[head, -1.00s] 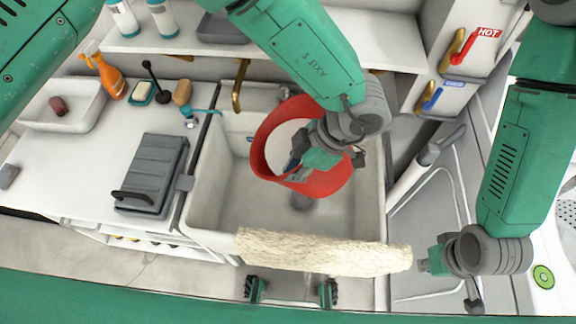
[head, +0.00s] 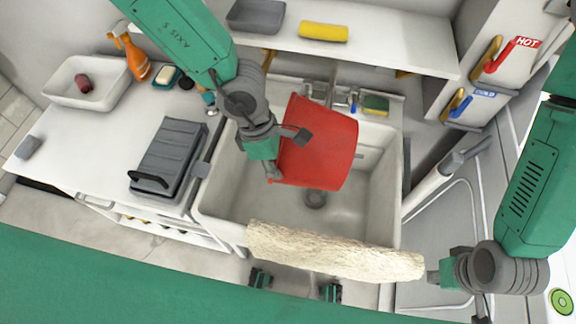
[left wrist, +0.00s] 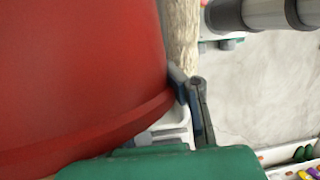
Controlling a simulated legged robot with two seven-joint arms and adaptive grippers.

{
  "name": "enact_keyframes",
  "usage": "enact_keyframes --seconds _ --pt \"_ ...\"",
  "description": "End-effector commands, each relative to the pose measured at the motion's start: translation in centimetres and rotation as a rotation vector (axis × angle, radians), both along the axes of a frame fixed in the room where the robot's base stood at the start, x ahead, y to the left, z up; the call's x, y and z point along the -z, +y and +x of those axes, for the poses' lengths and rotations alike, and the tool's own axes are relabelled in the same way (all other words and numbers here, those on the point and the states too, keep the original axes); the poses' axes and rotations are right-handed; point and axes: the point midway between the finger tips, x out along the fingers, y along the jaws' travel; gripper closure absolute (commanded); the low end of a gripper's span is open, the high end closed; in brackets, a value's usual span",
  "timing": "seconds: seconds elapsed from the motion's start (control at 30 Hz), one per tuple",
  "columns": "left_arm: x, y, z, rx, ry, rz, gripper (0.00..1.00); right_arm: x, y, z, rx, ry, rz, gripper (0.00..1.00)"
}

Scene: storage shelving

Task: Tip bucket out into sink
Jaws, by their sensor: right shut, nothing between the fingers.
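The red bucket (head: 318,145) is tipped on its side over the white sink (head: 225,185); its outer wall faces the head camera and its inside is hidden. My left gripper (head: 285,155) is at the bucket's left side, shut on its rim. In the left wrist view the bucket (left wrist: 75,70) fills the left half, with the gripper fingers (left wrist: 190,98) at its edge. No poured contents show. The dark drain (head: 315,199) shows below the bucket. My right gripper (head: 434,276) is shut and empty, beside the right end of a cream rough-surfaced roll.
The cream roll (head: 335,252) lies along the sink's front edge. A grey case (head: 168,155), white basin (head: 88,82) and orange spray bottle (head: 135,58) stand on the left counter. A faucet (head: 340,97) and sponge (head: 376,103) are behind the bucket, below a shelf (head: 385,45).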

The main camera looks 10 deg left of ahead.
Motion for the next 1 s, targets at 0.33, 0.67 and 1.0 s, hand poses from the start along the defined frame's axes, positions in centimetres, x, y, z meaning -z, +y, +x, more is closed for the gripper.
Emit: enact_keyframes --seconds 0.33,0.67,1.0 --pt "1.4 2.5 0.1 -0.008 0.010 -0.208 1.00 -1.3 0.0 0.0 0.001 0.000 -0.001 1.00" --pt "2.3 3.9 0.1 -0.002 0.011 -0.310 1.00 -0.8 0.0 0.0 0.001 0.001 0.000 1.00" --pt "2.2 3.6 0.2 0.002 0.009 -0.314 1.00 -0.8 0.0 0.0 0.001 0.000 0.000 1.00"
